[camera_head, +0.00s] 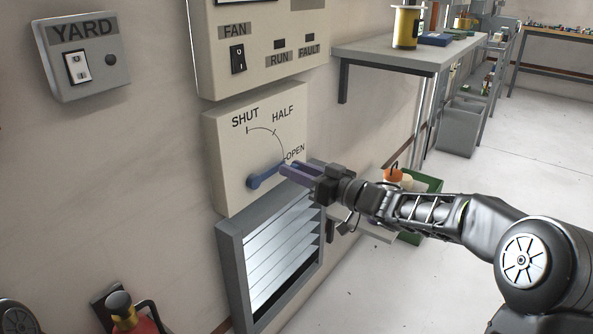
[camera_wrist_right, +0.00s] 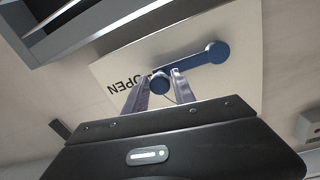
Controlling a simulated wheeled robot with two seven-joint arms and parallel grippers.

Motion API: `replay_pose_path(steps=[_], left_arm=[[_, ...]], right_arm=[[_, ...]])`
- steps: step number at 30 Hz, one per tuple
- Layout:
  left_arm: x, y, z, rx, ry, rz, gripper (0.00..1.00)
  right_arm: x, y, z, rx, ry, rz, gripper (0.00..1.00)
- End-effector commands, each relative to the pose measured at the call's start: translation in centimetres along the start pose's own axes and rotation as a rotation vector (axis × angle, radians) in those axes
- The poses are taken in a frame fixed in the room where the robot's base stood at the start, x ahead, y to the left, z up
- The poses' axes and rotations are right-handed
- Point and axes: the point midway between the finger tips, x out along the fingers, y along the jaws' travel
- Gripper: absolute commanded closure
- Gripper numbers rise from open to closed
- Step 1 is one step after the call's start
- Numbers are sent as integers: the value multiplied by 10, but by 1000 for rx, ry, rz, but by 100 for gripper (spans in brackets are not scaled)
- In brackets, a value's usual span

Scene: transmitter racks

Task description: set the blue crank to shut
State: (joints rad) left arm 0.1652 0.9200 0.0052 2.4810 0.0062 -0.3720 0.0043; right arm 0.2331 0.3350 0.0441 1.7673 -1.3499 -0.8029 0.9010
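The blue crank (camera_head: 263,177) is mounted on a cream panel (camera_head: 228,150) marked SHUT, HALF and OPEN along an arc. Its arm points right toward the OPEN mark. In the right wrist view the crank's arm (camera_wrist_right: 195,60) runs from a round hub to a round handle knob (camera_wrist_right: 159,84). My right gripper (camera_head: 283,171) is at the knob end; in the wrist view its two fingers (camera_wrist_right: 160,88) stand on either side of the knob. They look open, with small gaps beside the knob. In the head view the fingers partly hide the knob. My left gripper is not in view.
A louvred vent (camera_head: 280,262) juts out below the panel. A switch box (camera_head: 262,75) marked FAN is above it, and a YARD switch box (camera_head: 80,55) is at upper left. A red extinguisher (camera_head: 138,320) stands at lower left. A shelf (camera_head: 400,52) projects at right.

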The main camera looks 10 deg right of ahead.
Motion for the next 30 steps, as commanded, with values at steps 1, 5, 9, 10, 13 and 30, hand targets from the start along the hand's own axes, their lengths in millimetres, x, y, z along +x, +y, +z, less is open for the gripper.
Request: replay_pose_path(steps=[1,5,9,10,13,30], left_arm=[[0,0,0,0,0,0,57],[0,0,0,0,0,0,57],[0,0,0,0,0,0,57],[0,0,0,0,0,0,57],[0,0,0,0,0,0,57],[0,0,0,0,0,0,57]], right_arm=[[0,0,0,0,0,0,74],[0,0,0,0,0,0,84],[0,0,0,0,0,0,96],[0,0,0,0,0,1,98],[0,0,0,0,0,1,100],[0,1,0,0,0,2,100]])
